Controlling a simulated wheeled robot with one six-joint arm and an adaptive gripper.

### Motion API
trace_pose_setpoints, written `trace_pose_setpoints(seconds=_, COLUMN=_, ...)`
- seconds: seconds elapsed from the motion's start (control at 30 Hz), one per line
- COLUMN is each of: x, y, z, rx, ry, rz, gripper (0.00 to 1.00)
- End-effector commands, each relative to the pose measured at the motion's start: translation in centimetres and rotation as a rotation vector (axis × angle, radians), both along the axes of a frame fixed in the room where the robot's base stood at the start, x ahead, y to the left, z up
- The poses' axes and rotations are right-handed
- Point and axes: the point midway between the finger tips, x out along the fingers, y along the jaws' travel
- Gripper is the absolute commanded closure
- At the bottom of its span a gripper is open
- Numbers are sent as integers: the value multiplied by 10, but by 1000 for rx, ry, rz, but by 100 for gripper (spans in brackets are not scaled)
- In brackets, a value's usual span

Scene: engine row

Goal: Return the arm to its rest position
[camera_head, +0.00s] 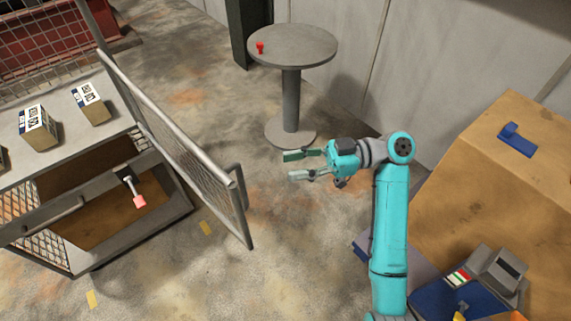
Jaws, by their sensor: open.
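My arm (389,235) is teal and rises from the bottom of the view. It bends at a round joint near the right of centre, and its end points left. My gripper (293,165) is open, with its two fingers apart and nothing between them. It hangs over the floor in front of the round table's base and to the right of the cage's swung-out mesh door.
A round grey table (310,45) holds a small red object (260,47). An open mesh door (190,155) juts from a cage with labelled boxes (38,127) on top. A brown surface (480,190) bears a blue part (518,139).

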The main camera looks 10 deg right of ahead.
Motion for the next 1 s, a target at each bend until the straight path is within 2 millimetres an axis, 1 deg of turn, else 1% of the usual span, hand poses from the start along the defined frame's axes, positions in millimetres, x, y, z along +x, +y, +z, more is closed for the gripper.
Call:
trace_pose_setpoints(seconds=0.47, x=0, y=0, z=0, rx=0, ry=1, rz=0, gripper=59)
trace_pose_setpoints(seconds=0.57, x=-1, y=2, z=-6, rx=0, ry=21, rz=-17, gripper=59)
trace_pose_setpoints(seconds=0.67, x=-1, y=9, z=-24, rx=-1, ry=83, rz=-76, gripper=59)
trace_pose_setpoints(seconds=0.77, x=-3, y=20, z=-54, rx=-7, ry=184, rz=-179, gripper=59)
trace_pose_setpoints(seconds=0.8, x=-4, y=23, z=-68, rx=-12, ry=227, rz=-229, gripper=59)
trace_pose_setpoints(seconds=0.87, x=-7, y=27, z=-90, rx=-18, ry=293, rz=-306, gripper=59)
trace_pose_setpoints(seconds=1.0, x=-19, y=32, z=-138, rx=-38, ry=430, rz=-484, gripper=59)
